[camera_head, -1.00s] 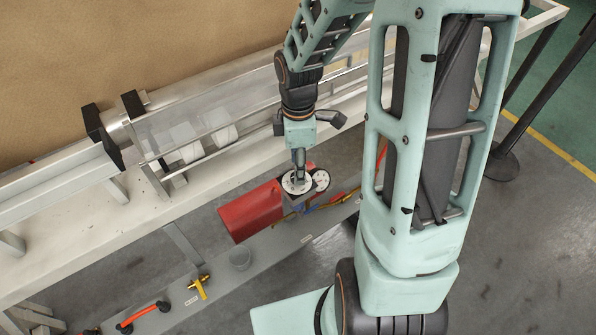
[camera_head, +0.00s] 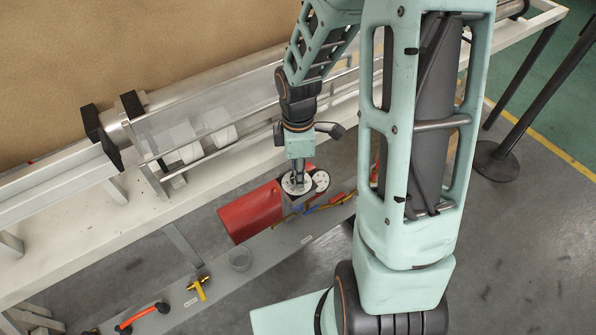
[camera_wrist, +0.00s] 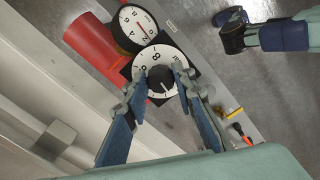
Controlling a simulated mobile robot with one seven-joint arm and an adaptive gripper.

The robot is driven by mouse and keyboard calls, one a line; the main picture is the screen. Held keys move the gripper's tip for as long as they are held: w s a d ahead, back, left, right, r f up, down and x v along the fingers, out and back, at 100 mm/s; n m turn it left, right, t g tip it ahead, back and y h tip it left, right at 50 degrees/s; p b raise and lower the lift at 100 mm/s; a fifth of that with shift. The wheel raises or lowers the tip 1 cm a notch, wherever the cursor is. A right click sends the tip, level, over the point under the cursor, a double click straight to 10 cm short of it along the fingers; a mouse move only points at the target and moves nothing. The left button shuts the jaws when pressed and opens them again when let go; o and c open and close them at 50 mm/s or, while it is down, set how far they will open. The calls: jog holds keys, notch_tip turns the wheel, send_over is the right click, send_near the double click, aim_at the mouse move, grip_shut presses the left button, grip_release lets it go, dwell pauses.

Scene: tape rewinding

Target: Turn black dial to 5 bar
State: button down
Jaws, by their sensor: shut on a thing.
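The black dial knob (camera_wrist: 160,80) sits at the middle of a round white scale with black numbers, on a dark square plate. My gripper (camera_wrist: 160,77) is over the scale, with one finger on each side of the knob, shut on it. In the head view my gripper (camera_head: 298,177) points down onto the white scale (camera_head: 291,187). A round gauge (camera_wrist: 132,25) with a white face, black numbers and a red needle stands beside the dial. It also shows in the head view (camera_head: 321,180). The exact values are too small to read.
A red cylinder (camera_head: 248,212) lies beside the dial. A long clear tube machine (camera_head: 215,110) stands behind. Open floor lies to the right.

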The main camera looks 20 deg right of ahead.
jog(key=shift+m, duration=0.5)
jog(key=m+b, duration=0.1)
jog(key=m, duration=0.4)
jog(key=shift+m+b, duration=0.3)
jog(key=shift+b, duration=0.05)
jog(key=m+b, duration=0.1)
jog(key=m, duration=0.5)
jog(key=shift+s+a, duration=0.1)
jog(key=m, duration=0.4)
jog(key=shift+m+b, duration=0.4)
jog(key=shift+a+m, duration=0.15)
jog(key=shift+m, duration=2.15)
jog(key=c, duration=1.6)
grip_release()
